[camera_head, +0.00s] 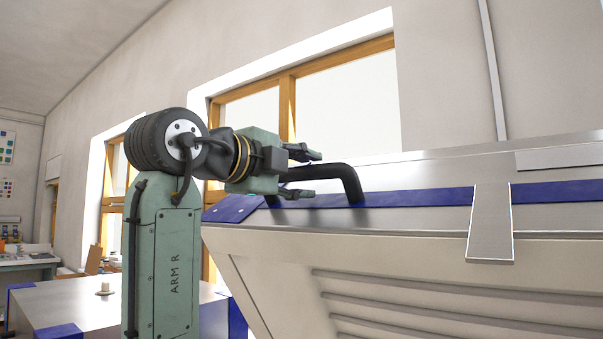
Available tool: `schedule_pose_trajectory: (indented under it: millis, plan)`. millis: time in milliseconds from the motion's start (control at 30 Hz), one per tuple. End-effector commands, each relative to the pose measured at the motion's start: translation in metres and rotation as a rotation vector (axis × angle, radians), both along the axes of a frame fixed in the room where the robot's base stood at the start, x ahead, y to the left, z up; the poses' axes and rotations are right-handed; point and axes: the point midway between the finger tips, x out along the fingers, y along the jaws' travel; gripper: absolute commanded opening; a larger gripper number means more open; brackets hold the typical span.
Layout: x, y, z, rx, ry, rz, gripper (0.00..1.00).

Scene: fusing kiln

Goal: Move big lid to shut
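The big lid (420,223) fills the right half of the view. It is raised and tilted, with its pale underside and grooved inner panel facing me. Its edge has a metal band with blue trim. A black bar handle (350,182) stands out from the lid's edge near its left end. My gripper (308,172) is at the left part of this handle, with one finger above the bar and one below. The fingers look spread, with a gap visible above the bar. The far side of the handle is partly hidden by my gripper, so contact is unclear.
A metal latch strip (491,225) hangs over the lid's edge. A grey table (65,300) with blue corners and a small knob stands at lower left. A workbench (28,262) is farther back. Windows and a wall lie behind; open air is above the lid.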

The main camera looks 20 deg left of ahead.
Motion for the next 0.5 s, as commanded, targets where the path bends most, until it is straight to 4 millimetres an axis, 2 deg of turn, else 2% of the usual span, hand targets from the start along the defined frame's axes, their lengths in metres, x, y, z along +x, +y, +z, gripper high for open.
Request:
schedule_pose_trajectory:
  millis: [67,500]
  plan:
    - [-0.0003,0.0,0.0001,0.0,0.0,0.0,0.35]
    - [-0.0005,0.0001,0.0002,0.0,0.0,0.0,0.06]
